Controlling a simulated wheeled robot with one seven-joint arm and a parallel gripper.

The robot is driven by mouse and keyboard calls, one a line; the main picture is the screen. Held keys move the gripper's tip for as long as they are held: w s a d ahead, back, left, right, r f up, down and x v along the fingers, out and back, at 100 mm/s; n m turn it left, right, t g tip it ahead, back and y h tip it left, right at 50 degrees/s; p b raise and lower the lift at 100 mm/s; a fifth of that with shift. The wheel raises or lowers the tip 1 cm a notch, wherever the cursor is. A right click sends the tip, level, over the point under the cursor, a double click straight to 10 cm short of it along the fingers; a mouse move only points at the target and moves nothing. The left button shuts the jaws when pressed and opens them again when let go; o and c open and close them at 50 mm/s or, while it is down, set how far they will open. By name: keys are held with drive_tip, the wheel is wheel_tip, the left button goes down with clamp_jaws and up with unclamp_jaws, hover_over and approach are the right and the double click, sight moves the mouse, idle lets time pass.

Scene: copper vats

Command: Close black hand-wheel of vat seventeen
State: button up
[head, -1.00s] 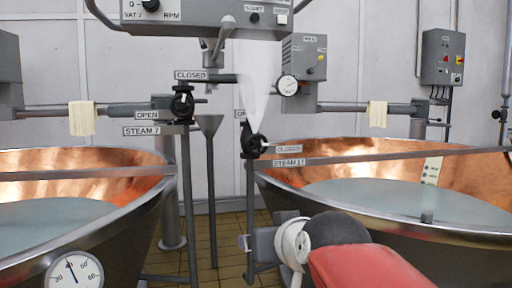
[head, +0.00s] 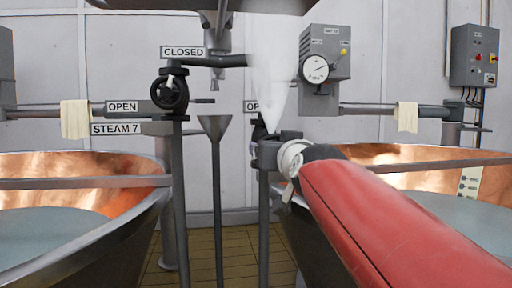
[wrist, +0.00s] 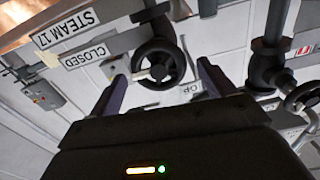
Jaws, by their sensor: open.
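The black hand-wheel of steam 17 (wrist: 160,62) shows in the wrist view, turned in the picture, with its STEAM 17 label (wrist: 66,28) and CLOSED label (wrist: 84,56) to the left. An OPEN label, partly covered, is at the lower right (wrist: 190,90). My gripper (wrist: 162,72) is open, its two dark fingers to the left and right of the wheel's lower part in the picture. I cannot tell whether they touch it. In the head view my gripper (head: 266,146) hides most of this wheel; a dark bit of it shows above.
The steam 7 hand-wheel (head: 169,92) stands close to the left, with a funnel on a pipe (head: 215,127) between. White vapour (head: 272,75) rises at the steam 17 valve. Copper vats stand left (head: 85,168) and right. A grey gauge box (head: 323,62) is behind at right.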

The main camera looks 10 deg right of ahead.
drive_tip(key=shift+w, duration=1.5)
drive_tip(key=c, duration=1)
drive_tip(key=shift+o, duration=0.2)
drive_tip(key=shift+m, duration=1.5)
drive_tip(key=o, duration=1)
drive_tip(key=shift+c, duration=0.2)
